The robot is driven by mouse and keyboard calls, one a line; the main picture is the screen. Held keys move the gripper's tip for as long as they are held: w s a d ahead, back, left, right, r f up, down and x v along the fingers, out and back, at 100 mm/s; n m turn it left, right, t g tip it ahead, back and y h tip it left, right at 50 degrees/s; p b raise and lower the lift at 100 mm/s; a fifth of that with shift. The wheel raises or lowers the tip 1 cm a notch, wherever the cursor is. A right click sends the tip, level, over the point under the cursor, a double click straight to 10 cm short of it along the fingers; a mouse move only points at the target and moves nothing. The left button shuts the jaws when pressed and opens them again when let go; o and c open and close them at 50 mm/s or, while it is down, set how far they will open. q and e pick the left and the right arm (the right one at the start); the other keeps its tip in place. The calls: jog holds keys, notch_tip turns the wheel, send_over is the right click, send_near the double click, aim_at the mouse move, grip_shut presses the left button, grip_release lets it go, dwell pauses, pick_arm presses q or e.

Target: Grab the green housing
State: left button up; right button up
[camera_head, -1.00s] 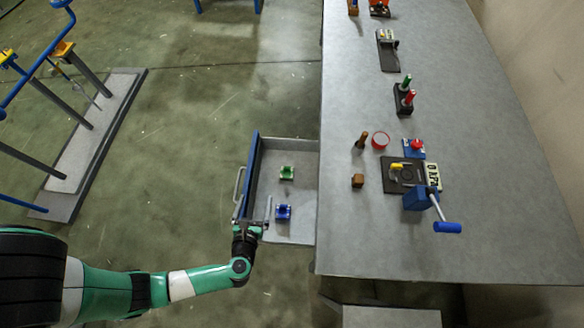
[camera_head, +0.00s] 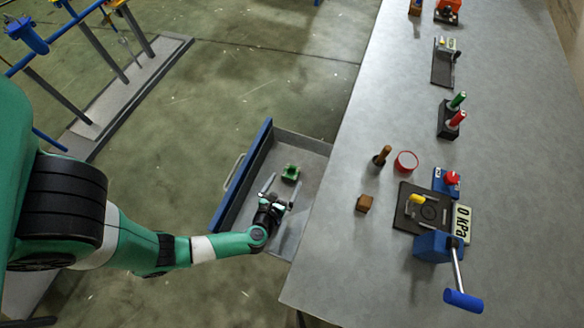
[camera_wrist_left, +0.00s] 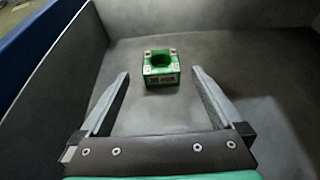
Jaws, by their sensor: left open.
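The green housing (camera_head: 290,173) is a small block with a round hole in its top, lying on the floor of the open drawer (camera_head: 312,146). It also shows in the left wrist view (camera_wrist_left: 161,70), upright and a little beyond my fingertips, centred between them. My left gripper (camera_head: 277,190) is open and empty over the drawer, on the near side of the housing; its fingers show in the left wrist view (camera_wrist_left: 160,80) apart from the housing. The blue part seen earlier in the drawer is hidden now, behind my gripper or wrist. My right gripper is not in view.
The drawer's blue front (camera_head: 243,177) and grey walls rise around the housing. The workbench (camera_head: 345,245) stands to the right with a brown block (camera_head: 364,203), a red round dish (camera_head: 405,161) and a crank device (camera_head: 436,247).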

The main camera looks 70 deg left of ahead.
aim_at(291, 173)
pick_arm(q)
jog(key=shift+w+a+f, duration=0.3)
jog(key=shift+a, duration=0.15)
jog(key=b+x, duration=0.2)
jog(key=x, duration=0.3)
jog(key=shift+w, duration=0.2)
grip_shut()
